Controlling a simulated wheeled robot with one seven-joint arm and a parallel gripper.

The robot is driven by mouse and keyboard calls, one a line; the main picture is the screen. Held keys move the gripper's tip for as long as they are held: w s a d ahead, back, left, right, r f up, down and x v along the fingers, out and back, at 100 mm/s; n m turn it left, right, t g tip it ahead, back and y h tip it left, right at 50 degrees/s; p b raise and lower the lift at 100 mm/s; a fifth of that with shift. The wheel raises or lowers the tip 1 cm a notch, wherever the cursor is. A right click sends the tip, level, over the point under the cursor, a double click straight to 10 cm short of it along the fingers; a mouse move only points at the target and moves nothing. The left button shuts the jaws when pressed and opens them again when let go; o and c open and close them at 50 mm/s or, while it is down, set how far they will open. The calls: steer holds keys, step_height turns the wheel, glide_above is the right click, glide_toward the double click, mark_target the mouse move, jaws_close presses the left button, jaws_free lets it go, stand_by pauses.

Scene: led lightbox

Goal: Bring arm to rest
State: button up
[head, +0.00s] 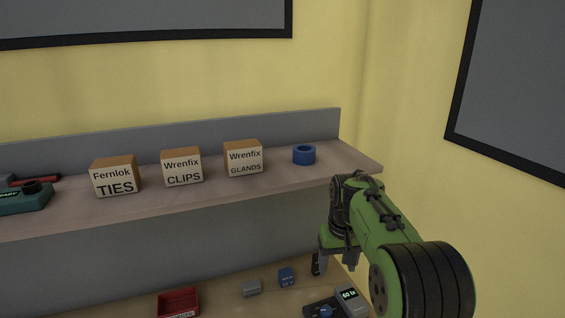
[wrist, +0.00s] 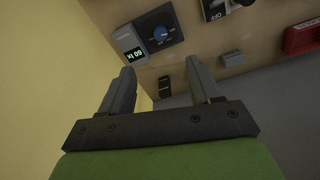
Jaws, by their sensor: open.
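My green arm (head: 388,228) reaches in from the right in the head view, bent at a dark joint beside the right end of the shelf. My gripper (head: 333,263) points down above the right end of the lower bench. In the wrist view my gripper (wrist: 160,70) has its two grey fingers spread wide apart. Nothing is held between them, and the bench top shows beyond the gap. The fingers look apart from the things on the bench.
The shelf (head: 230,190) holds three labelled boxes, including the glands box (head: 243,160), and a blue tape roll (head: 304,154). On the bench are a meter with a lit display (head: 348,294), a blue block (head: 286,277), a grey block (head: 251,288) and a red bin (head: 179,302). A yellow wall (head: 420,190) stands right.

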steer(key=s+r+t, duration=0.1)
steer(key=s+r, duration=0.3)
steer(key=s, duration=0.3)
steer(key=s+r+t, duration=0.1)
steer(key=s+r, duration=0.4)
steer(key=s, duration=0.3)
steer(key=s+f+t, duration=0.2)
steer(key=s+f, duration=0.2)
steer(key=s, duration=1.2)
steer(key=shift+m+t, duration=0.3)
steer(key=shift+m, duration=0.1)
